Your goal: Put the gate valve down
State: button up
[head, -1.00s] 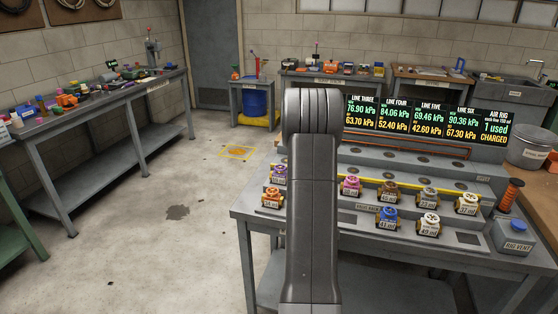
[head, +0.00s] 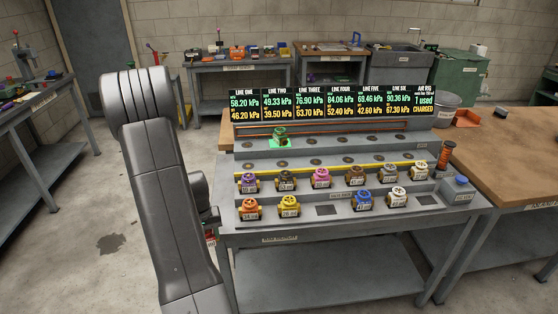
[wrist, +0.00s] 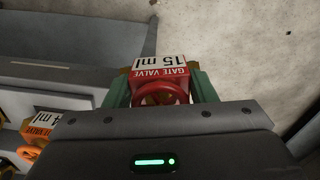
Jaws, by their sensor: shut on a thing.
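My gripper (wrist: 161,84) is shut on a red gate valve (wrist: 160,73) in the wrist view. The valve has a red handwheel and a white label reading "GATE VALVE 15 ml", upside down in that view. Green finger pads press on both its sides. The gripper and valve are over the floor, just off the left end of the grey valve bench (head: 300,238). In the head view my arm hides most of the gripper, and only a little red of the valve (head: 210,239) shows.
Several coloured valves stand on the bench, including an orange one (head: 249,209) near its left end and a yellow one (head: 289,207). Pressure displays (head: 335,105) stand behind.

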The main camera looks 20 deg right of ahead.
jog(key=s+d+r+m, duration=0.1)
jog(key=s+d+r, duration=0.1)
jog(key=d+r, duration=0.7)
jog(key=s+d+r+m, duration=0.1)
jog(key=s+d+r, duration=0.2)
jog(key=d+r, duration=0.7)
jog(key=shift+d+m, duration=0.4)
jog(key=shift+d, duration=0.6)
jog(key=shift+s, duration=0.1)
